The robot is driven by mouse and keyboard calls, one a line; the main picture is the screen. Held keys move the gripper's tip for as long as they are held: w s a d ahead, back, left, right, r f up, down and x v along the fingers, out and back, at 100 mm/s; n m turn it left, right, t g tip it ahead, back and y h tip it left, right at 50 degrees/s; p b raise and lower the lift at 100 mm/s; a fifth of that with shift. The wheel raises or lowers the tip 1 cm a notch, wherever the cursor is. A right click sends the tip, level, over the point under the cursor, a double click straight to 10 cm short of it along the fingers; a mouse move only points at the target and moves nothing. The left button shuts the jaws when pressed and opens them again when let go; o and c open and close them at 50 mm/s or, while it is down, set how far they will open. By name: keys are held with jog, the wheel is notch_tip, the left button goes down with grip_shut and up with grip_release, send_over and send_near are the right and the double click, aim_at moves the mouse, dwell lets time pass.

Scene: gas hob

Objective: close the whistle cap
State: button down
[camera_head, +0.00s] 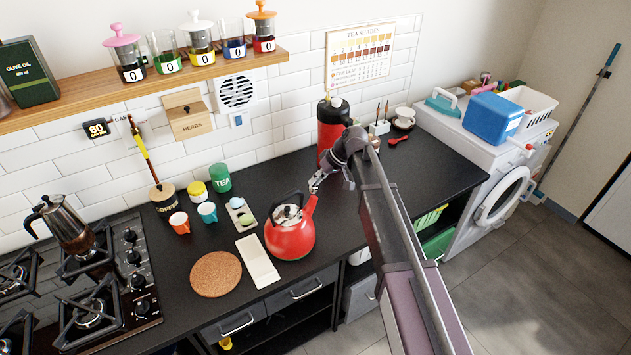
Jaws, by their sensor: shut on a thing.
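A red kettle (289,237) stands on the black counter, with a dark handle arched over its silver lid. Its spout (310,204) points up and to the right. My gripper (316,187) is at the spout tip, reaching in from the right, and is shut on the whistle cap there. The cap is very small in this view and mostly hidden by the fingers. I cannot tell whether it is raised or down on the spout.
A cork mat (215,273) and a white tray (257,262) lie left of the kettle. Small cups and jars stand behind them. A gas hob (92,290) with a moka pot (65,226) is at left. A red cylinder (332,124) stands behind my arm.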

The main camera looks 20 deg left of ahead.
jog(key=w+d+f+m+g+y+b, duration=0.2)
jog(key=f+m+g+y+b, duration=0.4)
jog(key=b, duration=2.3)
jog(key=w+f+g+y, duration=0.1)
jog(key=g+y, duration=0.4)
jog(key=y, duration=0.1)
jog(key=shift+w+b, duration=0.2)
jog(key=shift+b, duration=0.2)
jog(key=shift+r+y, duration=0.1)
jog(key=shift+y, duration=0.2)
jog(key=c, duration=0.8)
grip_release()
jog(key=shift+r+p, duration=0.25)
jog(key=shift+p, duration=0.1)
